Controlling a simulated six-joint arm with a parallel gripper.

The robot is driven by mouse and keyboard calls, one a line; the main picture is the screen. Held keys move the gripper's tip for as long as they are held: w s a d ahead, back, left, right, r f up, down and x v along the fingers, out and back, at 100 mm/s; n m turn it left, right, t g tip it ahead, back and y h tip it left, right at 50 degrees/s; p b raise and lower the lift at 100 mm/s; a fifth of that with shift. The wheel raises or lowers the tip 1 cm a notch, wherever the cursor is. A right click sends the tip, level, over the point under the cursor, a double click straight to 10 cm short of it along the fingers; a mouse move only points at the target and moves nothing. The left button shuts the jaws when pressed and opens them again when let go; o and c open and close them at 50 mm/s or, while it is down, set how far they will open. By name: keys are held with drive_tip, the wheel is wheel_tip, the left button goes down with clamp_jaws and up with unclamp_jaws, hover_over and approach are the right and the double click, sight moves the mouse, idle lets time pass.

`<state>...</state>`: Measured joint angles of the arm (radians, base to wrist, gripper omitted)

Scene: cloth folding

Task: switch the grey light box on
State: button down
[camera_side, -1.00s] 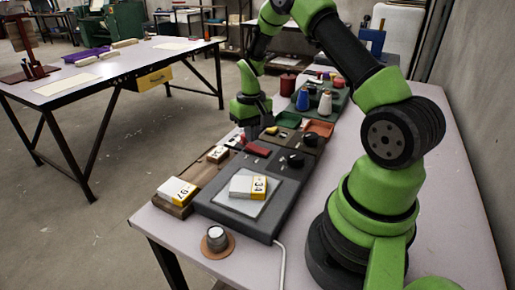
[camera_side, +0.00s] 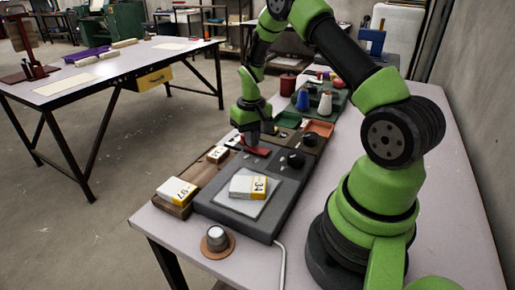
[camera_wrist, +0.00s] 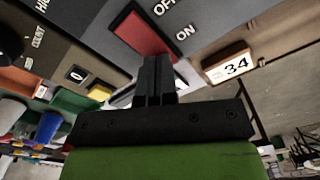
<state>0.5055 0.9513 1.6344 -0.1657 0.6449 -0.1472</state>
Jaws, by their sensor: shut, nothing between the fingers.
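The grey light box (camera_side: 284,204) lies on the near end of the table, with a pale square plate (camera_side: 267,206) on top. Its red rocker switch (camera_side: 259,151) is at the far end of the box. In the wrist view the red switch (camera_wrist: 140,30) lies between printed OFF and ON labels, with ON nearer my gripper. My gripper (camera_wrist: 156,62) is shut and empty, its fingertips over the ON end of the switch. In the side view my gripper (camera_side: 251,143) points down at the switch. I cannot tell whether it touches or which way the rocker is tilted.
A stack of white and yellow cards (camera_side: 248,186) rests on the plate. Black knobs (camera_side: 295,160) stand right of the switch. Numbered blocks (camera_side: 218,154) sit on a wooden strip at left. Coloured trays (camera_side: 319,128) and spools (camera_side: 325,102) stand beyond. A round metal button (camera_side: 216,238) is in front.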

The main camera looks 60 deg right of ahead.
drive_tip(key=shift+f, duration=0.35)
drive_tip(key=shift+r, duration=3.55)
drive_tip(key=s+a+r+t, duration=0.3)
drive_tip(key=a+r, duration=0.7)
drive_tip(key=r, duration=0.4)
drive_tip(key=s+a+r+n+t+y, duration=0.2)
drive_tip(key=s+a+r+t, duration=0.2)
drive_tip(key=s+a, duration=0.5)
drive_tip(key=s+r, duration=0.1)
drive_tip(key=s, duration=0.3)
drive_tip(key=shift+s+a, duration=0.2)
drive_tip(key=shift+a, duration=0.2)
drive_tip(key=shift+r, duration=0.1)
